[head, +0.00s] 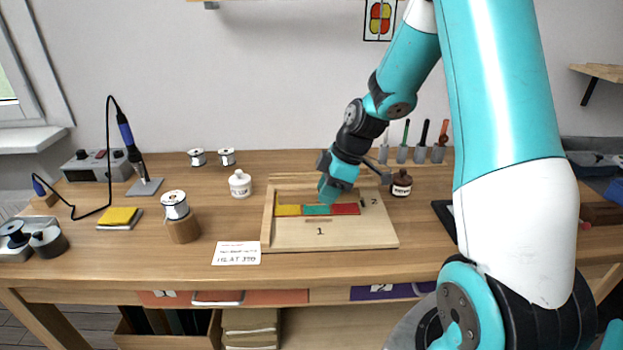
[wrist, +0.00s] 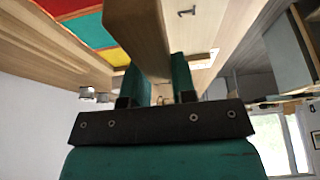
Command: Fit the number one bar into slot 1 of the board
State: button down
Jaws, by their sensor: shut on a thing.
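The wooden board (head: 355,238) lies on the bench with a yellow (head: 289,210), green (head: 317,210) and red strip (head: 345,209) across it. A "1" is marked on its front part, with a narrow groove-like mark (head: 319,221) behind it. A "2" is at its right. My gripper (head: 328,197) is over the board, near the green strip. In the wrist view, my teal fingers (wrist: 163,80) are shut on a plain brown wooden bar (wrist: 136,35). The "1" and the coloured strips also show there. The bar is hard to make out in the head view, and I cannot tell whether it touches the board.
A white jar (head: 240,184) stands left of the board and a brown bottle (head: 401,184) right of it. A paper card (head: 237,253) lies at the front left. A solder spool on a wooden block (head: 183,228) and a soldering iron are farther left.

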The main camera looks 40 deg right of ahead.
jog(key=shift+w+f, duration=0.1)
jog(key=shift+f, duration=0.05)
jog(key=shift+f+b, duration=1.65)
jog(key=shift+f, duration=0.3)
jog(key=shift+d+f+b, duration=0.1)
jog(key=shift+f+b, duration=0.45)
jog(key=shift+f, duration=0.2)
dwell(0.6)
dwell(0.4)
jog(key=c, duration=0.8)
grip_release()
jog(key=shift+c, duration=0.2)
jog(key=o, duration=0.4)
